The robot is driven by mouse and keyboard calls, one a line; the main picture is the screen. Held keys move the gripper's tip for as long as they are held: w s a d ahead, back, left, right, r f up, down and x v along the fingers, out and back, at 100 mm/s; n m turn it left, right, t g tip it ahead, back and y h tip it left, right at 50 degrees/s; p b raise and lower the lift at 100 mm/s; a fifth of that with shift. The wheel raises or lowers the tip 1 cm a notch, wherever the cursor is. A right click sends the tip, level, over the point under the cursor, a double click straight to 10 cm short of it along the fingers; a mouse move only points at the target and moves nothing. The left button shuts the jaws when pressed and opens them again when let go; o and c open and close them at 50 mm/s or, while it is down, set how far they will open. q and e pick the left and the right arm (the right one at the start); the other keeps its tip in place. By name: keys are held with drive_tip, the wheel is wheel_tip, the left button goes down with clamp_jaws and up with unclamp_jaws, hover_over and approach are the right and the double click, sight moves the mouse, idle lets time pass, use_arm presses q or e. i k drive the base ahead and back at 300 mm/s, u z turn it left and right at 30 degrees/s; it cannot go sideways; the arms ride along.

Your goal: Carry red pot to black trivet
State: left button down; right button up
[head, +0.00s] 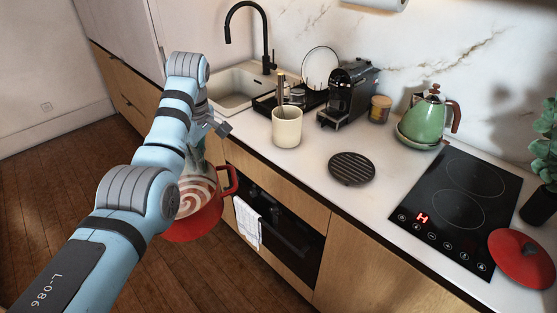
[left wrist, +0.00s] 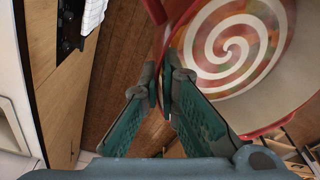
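The red pot (head: 197,226) hangs off the floor in front of the oven, below the countertop's level, with a pale and reddish swirl inside. My left gripper (head: 207,160) is at the pot's upper edge, partly hidden by my arm. In the left wrist view its fingers (left wrist: 160,88) are close together at the red edge of the pot (left wrist: 262,129). The exact grip point, handle or rim, is hard to tell. One red handle shows free on the right. The round, ridged black trivet (head: 351,168) lies empty on the counter. My right gripper is out of view.
A cream mug (head: 287,127) stands near the counter's front edge, left of the trivet. Behind are a coffee machine (head: 347,94), a jar (head: 380,109) and a green kettle (head: 427,116). The cooktop (head: 459,205) and a red lid (head: 521,258) are at right. A towel (head: 248,222) hangs on the oven.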

sight(353, 166)
drive_tip(key=u, duration=1.05)
drive_tip(key=i, duration=1.15)
drive_tip(key=z, duration=3.8)
